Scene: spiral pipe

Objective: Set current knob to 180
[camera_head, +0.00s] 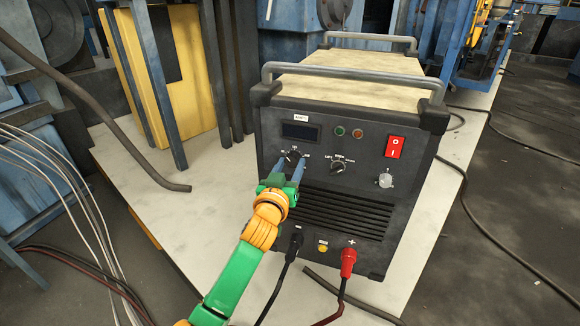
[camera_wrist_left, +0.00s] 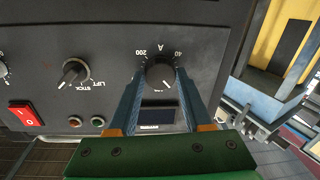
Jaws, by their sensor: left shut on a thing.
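The welding machine (camera_head: 335,175) is a dark box with a display and controls on its front. The current knob is a round black knob (camera_wrist_left: 160,74) below the display, beside an A mark and the figures 200 and 40 in the wrist view. My left gripper (camera_head: 292,160) reaches up to it from below, its blue fingers on either side of the knob and shut on it. In the wrist view my left gripper (camera_wrist_left: 160,78) grips the knob's two sides. A small white mark shows on the knob's face; its exact setting is too small to read. My right gripper is out of view.
Another knob (camera_head: 337,168), a red power switch (camera_head: 395,147) and a light knob (camera_head: 385,181) sit right of the current knob. Black and red cables (camera_head: 347,266) plug in below. The machine stands on a pale platform (camera_head: 133,135). A thick dark hose lies at left.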

